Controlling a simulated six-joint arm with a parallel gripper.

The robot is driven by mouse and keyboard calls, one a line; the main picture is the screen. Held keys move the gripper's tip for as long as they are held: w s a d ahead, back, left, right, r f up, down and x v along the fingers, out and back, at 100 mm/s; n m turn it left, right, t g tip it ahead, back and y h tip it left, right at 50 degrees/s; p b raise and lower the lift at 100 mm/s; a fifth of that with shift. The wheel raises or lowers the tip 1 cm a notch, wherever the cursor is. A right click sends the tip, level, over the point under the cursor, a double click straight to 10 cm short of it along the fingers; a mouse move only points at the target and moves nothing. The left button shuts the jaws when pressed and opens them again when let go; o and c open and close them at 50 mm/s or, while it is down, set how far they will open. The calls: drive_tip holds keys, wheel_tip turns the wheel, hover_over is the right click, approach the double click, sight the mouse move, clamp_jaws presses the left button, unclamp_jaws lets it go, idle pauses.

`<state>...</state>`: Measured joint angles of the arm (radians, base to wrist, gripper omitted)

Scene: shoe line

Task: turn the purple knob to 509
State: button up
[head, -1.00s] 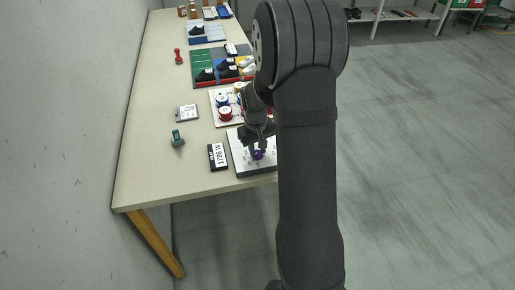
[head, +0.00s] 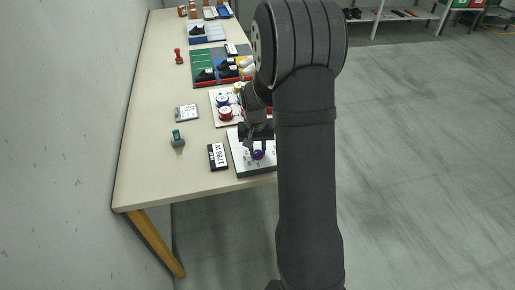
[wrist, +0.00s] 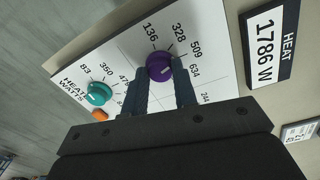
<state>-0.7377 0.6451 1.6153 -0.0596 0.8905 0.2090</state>
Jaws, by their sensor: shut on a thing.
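The purple knob (wrist: 159,67) stands on a white panel (wrist: 112,62) marked 136, 328, 509, 634 and 244 around it. It also shows in the head view (head: 257,154). A small pale mark shows on the knob's right side, roughly toward 634; its exact reading is hard to tell. My gripper (wrist: 160,76) is shut on the purple knob, one finger on each side of it in the wrist view. The fingers hide part of the lower dial. In the head view my gripper (head: 256,138) is partly hidden by my arm.
A teal knob (wrist: 98,94) and an orange piece (wrist: 99,115) sit on the same panel. The table's near left is clear.

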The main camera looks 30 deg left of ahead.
sight(255, 152)
drive_tip(key=shift+m, duration=1.3)
drive_tip(key=o, duration=1)
drive_tip(key=shift+r, duration=0.1)
wheel_tip(255, 152, up, 17)
drive_tip(key=shift+s+a+r, duration=0.15)
drive_tip(key=shift+a, duration=0.3)
drive_tip(key=f, duration=1.7)
drive_tip(key=shift+d+f, duration=0.25)
drive_tip(key=shift+d, duration=0.15)
